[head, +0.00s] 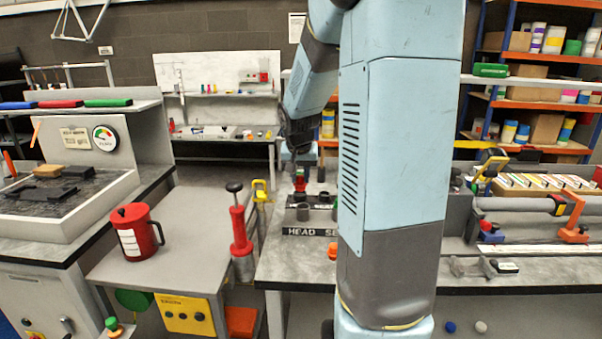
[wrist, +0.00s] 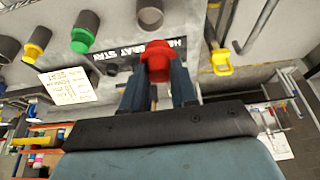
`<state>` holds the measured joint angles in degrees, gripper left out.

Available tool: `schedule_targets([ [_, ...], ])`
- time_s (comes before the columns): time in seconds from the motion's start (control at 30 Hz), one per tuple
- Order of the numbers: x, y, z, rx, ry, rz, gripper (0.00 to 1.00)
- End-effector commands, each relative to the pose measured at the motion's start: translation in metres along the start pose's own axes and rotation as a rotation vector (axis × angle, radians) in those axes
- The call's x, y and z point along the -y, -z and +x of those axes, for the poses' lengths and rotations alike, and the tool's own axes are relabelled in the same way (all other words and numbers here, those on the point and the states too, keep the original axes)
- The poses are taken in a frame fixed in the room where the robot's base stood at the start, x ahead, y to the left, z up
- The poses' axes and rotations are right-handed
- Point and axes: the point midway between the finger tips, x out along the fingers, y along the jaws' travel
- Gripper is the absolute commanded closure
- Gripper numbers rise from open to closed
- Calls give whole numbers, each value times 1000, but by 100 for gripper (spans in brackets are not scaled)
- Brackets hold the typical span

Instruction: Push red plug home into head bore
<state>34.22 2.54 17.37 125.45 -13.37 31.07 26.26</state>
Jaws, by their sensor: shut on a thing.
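The red plug (wrist: 157,60) is between the two dark fingers of my gripper (wrist: 158,78) in the wrist view, and my gripper is shut on it. In the head view the red plug (head: 300,183) shows small below my gripper (head: 300,166), above the bench. In the wrist view a grey tube-like bore (wrist: 150,14) stands just beyond the plug, apart from it in the picture. The labelled strip (head: 310,232) lies in front of the bores in the head view. My arm hides part of that strip and the bench.
Other grey tubes hold or stand by a yellow plug (wrist: 40,37) and a green plug (wrist: 81,40). A yellow clamp (wrist: 221,62) and a white note card (wrist: 68,87) are nearby.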

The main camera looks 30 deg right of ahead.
Motion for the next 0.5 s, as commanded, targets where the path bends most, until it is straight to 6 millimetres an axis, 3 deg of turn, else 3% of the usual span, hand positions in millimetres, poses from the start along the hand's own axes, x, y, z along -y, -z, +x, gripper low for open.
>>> schedule_targets([
  [0.3, -7, 1, 1, 0, -5, 12, 100],
  [0.5, -7, -5, 15, 2, -5, 11, 100],
])
